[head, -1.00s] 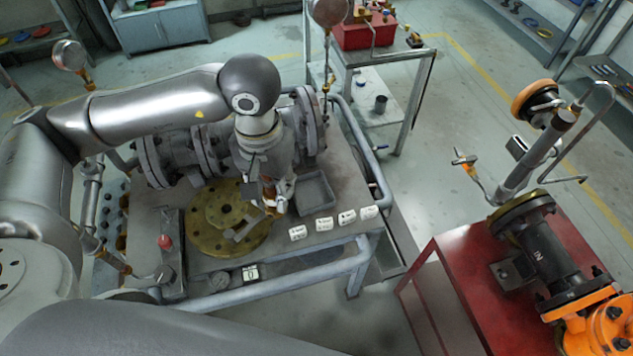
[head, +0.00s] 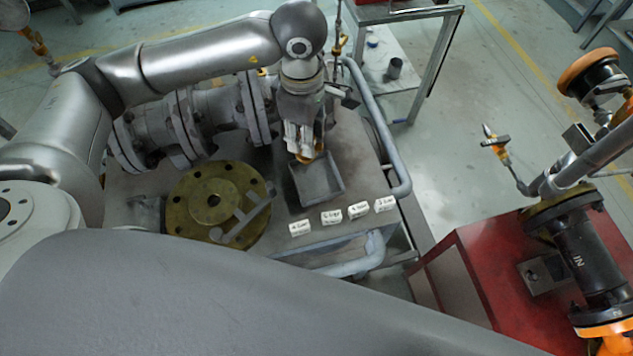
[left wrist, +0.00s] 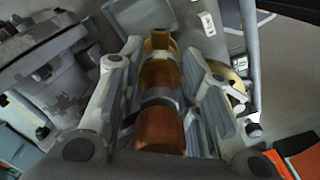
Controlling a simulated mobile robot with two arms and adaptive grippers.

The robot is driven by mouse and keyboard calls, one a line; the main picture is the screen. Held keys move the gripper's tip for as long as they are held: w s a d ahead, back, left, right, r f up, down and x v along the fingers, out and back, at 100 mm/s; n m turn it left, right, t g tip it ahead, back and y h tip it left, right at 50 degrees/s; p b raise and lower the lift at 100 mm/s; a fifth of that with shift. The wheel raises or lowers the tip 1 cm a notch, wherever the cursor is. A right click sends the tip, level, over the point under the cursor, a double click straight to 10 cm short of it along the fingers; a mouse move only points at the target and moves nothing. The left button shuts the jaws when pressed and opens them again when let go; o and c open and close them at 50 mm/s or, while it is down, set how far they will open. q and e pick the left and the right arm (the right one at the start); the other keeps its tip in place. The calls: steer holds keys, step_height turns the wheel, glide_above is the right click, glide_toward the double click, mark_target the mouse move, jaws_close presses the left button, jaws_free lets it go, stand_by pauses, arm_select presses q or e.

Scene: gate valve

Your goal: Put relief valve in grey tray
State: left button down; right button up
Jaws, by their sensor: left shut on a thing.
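The relief valve (left wrist: 160,100) is a brass and copper-coloured cylinder between my left gripper's fingers in the left wrist view. In the head view only a small brass part of it (head: 309,159) shows below the fingers. My left gripper (head: 304,148) is shut on it and points down over the back part of the grey tray (head: 334,195). The tray is a small open rectangular box on the bench, and the part of its inside that shows is empty. I cannot tell whether the valve touches the tray. My right gripper is not in view.
A round brass flange (head: 190,207) with a grey tool on it lies left of the tray. Several white labels (head: 331,217) stand in front of the tray. A large grey gate valve (head: 205,118) is behind. A blue-grey rail (head: 385,135) bounds the bench's right side.

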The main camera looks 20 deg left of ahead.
arm_select(q)
steer(key=n, duration=0.1)
steer(key=w+f+n, duration=0.1)
steer(key=n, duration=0.1)
steer(key=f+n+b, duration=0.1)
steer(key=shift+w+d+f, duration=0.2)
steer(key=shift+w+d, duration=0.15)
steer(key=f+n, duration=0.3)
steer(key=f, duration=0.1)
steer(key=w+d+f+n, duration=0.1)
steer(key=f+n, duration=0.3)
steer(key=f, duration=0.1)
steer(key=w+d+f+n+p, duration=0.1)
steer(key=f+n, duration=0.2)
steer(key=f, duration=0.1)
steer(key=shift+d+f+n, duration=0.15)
steer(key=shift+n, duration=0.25)
steer(key=shift+f, duration=0.3)
steer(key=c, duration=1)
jaws_free()
steer(key=shift+c, duration=0.2)
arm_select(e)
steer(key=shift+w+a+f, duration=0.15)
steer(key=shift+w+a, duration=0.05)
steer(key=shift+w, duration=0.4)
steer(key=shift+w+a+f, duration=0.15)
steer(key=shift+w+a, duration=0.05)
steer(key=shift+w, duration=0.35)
